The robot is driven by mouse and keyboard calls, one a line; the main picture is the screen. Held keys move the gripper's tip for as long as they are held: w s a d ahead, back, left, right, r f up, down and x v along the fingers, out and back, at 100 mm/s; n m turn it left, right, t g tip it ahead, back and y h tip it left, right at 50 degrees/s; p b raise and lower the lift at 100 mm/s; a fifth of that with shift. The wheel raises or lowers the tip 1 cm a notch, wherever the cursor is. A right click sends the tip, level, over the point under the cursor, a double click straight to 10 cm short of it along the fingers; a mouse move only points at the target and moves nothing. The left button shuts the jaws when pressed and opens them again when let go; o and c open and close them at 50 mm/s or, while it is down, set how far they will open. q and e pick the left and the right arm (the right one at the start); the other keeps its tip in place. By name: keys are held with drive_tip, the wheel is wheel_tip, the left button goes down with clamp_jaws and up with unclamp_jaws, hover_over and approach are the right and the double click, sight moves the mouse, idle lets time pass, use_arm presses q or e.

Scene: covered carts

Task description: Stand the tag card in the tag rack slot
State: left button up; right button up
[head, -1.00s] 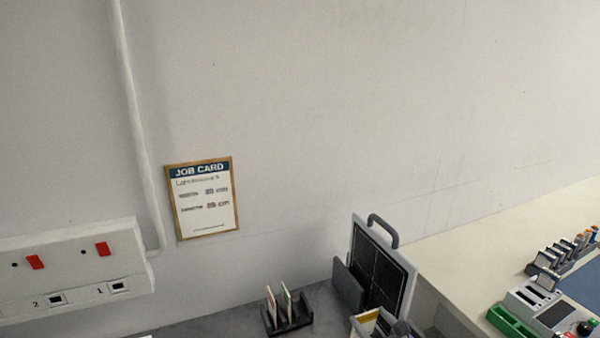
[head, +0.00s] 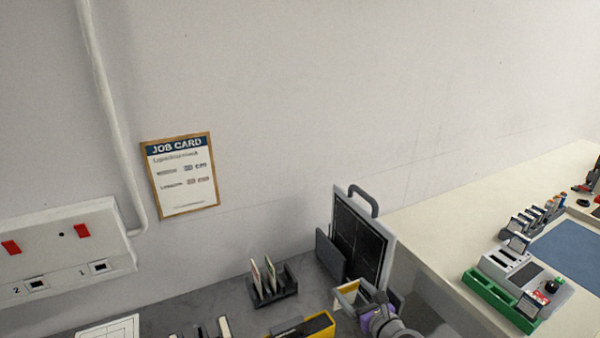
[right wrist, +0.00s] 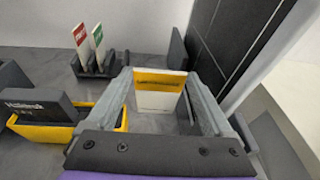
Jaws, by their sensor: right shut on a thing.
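My right gripper (head: 358,296) is at the lower right of the head view, in front of the framed black panel. In the right wrist view its two grey fingers (right wrist: 158,84) are closed on the tag card (right wrist: 155,101), white with a yellow band on top. The card also shows small in the head view (head: 347,287). The tag rack (head: 283,293) is a dark slotted holder left of my gripper. It holds a red-marked and a green-marked card. It also shows in the right wrist view (right wrist: 92,73), beyond and left of the held card, which is apart from it. My left gripper is not in view.
A yellow bin (head: 322,325) with a dark labelled block stands in front of the rack. The framed black panel (head: 360,238) stands right of the rack. A job card (head: 181,176) hangs on the wall. A green tray (head: 487,295) sits on the right counter.

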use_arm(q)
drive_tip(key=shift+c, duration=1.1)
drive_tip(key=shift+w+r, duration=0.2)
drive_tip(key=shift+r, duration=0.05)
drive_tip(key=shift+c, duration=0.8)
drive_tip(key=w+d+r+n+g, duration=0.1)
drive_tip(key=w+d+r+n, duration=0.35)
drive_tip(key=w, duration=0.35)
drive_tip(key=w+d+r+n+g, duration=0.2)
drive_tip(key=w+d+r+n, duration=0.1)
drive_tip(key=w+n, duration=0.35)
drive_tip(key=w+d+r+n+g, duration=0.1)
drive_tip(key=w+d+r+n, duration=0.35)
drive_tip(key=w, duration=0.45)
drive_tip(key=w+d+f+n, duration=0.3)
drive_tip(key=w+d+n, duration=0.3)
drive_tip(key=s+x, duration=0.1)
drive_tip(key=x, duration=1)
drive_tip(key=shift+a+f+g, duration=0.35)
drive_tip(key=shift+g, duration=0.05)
use_arm(e)
drive_tip(key=w+a+r, duration=0.1)
drive_tip(key=w+a, duration=0.1)
drive_tip(key=a, duration=0.6)
drive_tip(key=w+a+r, duration=0.1)
drive_tip(key=w+a, duration=0.1)
drive_tip(key=a, duration=0.7)
drive_tip(key=shift+w+a, duration=0.2)
drive_tip(key=shift+a, duration=0.1)
